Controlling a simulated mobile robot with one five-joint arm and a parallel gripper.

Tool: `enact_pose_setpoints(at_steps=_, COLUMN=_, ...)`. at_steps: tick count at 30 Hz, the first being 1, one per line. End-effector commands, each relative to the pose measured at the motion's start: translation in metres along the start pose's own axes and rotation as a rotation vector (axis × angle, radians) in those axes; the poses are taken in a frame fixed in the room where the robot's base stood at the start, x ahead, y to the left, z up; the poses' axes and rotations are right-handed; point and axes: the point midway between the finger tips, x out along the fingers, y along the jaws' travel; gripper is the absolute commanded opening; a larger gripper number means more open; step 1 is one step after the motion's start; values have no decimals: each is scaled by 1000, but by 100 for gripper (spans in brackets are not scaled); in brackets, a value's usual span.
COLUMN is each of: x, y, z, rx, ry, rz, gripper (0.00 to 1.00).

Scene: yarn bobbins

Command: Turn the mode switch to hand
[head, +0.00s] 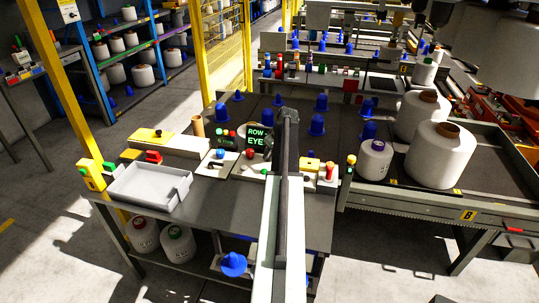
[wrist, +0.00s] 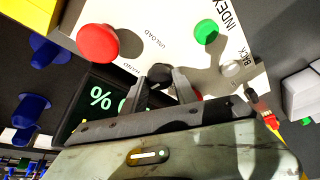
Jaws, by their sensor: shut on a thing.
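The mode switch, a small black knob (wrist: 160,73), shows in the wrist view on a white control panel (wrist: 190,45). My gripper (wrist: 163,82) has its two grey fingers on either side of the knob and is shut on it. In the head view my arm (head: 284,190) reaches over the bench, and the knob is hidden there.
Near the knob are a large red button (wrist: 97,43), a green button (wrist: 206,31), a grey button (wrist: 231,68) and a dark display (wrist: 100,100). The bench also holds a grey tray (head: 150,203) and blue cones (head: 316,124). White bobbins (head: 440,155) stand at right.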

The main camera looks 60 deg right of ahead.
Motion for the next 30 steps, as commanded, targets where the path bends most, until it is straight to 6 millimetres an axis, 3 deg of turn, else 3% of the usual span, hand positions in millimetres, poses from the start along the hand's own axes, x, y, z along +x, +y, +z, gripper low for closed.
enact_pose_setpoints(at_steps=18, x=0, y=-4, z=0, rx=442, ry=-1, rz=184, gripper=0)
enact_pose_setpoints(at_steps=30, x=0, y=-4, z=-1, rx=560, ry=0, rz=234, gripper=0)
